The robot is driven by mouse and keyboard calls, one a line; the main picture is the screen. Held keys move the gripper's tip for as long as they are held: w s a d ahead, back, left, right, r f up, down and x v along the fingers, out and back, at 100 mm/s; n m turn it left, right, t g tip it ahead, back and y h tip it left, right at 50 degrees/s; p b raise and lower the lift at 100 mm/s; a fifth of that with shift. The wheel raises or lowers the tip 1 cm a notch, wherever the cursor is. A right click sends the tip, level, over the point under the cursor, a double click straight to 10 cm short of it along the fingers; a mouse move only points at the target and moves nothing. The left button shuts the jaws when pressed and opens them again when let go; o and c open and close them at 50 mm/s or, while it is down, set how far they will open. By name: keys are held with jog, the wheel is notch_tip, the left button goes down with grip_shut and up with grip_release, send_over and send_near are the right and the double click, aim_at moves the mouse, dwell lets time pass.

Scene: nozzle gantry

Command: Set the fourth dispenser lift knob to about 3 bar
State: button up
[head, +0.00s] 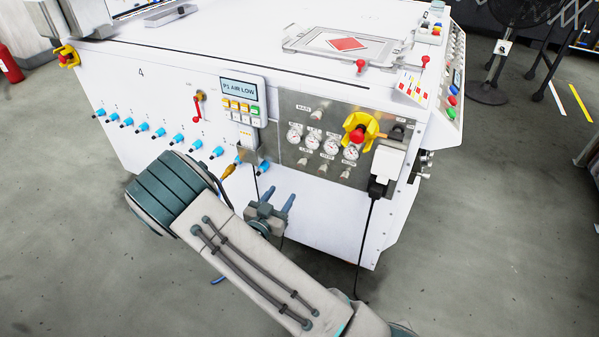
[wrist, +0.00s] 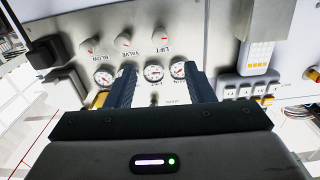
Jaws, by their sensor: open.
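The knob labelled LIFT (wrist: 159,33) is a small light knob on the grey metal panel. It shows upside down in the wrist view, beside the VALVE knob (wrist: 127,39) and the BLOW knob (wrist: 94,44). In the head view it seems to be the left knob of the lower row (head: 304,160). Several round white gauges (head: 332,146) sit above that row; their readings are too small to tell. My gripper (head: 279,198) is open and empty, in front of and below the panel. In the wrist view its blue fingers (wrist: 159,72) overlap the gauge row and hide parts of it.
A red and yellow switch (head: 358,132) and a plugged box with a black cable (head: 387,162) stick out at the panel's right. A display reading "P1 AIR LOW" (head: 239,89) and keypad are left. Blue fittings (head: 178,138) line the white cabinet.

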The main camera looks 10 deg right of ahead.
aim_at(301, 166)
jog(key=b+x, duration=0.1)
jog(key=x, duration=1.2)
jog(key=shift+w+d+b, duration=0.15)
jog(key=shift+b, duration=0.15)
